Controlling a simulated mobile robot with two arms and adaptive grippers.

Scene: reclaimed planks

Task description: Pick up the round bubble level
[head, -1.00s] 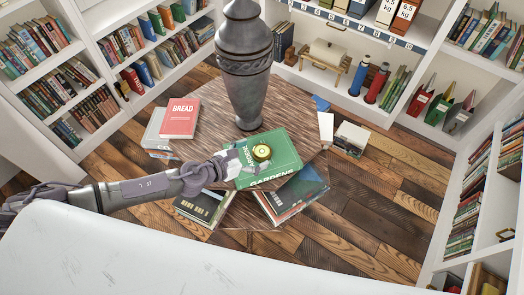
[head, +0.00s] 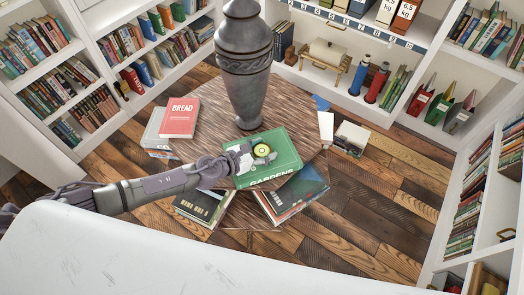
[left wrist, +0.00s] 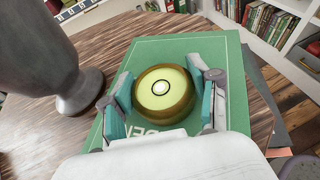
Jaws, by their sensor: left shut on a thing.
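The round bubble level (head: 262,151) is a brass disc with a yellow-green top. It is over the green book (head: 286,165) on the wooden table. In the left wrist view the bubble level (left wrist: 163,92) sits between the two finger pads, with the green book (left wrist: 150,51) beneath it. My left gripper (head: 257,155) is shut on the bubble level; I cannot tell whether the level still touches the book. The left gripper also shows in the left wrist view (left wrist: 163,98). My right gripper is not in view.
A tall grey urn (head: 244,75) stands on the table (head: 210,105) just behind the green book. A red book (head: 179,118) lies at the table's left. More books lie around and below the tabletop edge. Shelves surround the area, with plank floor (head: 370,195) free at right.

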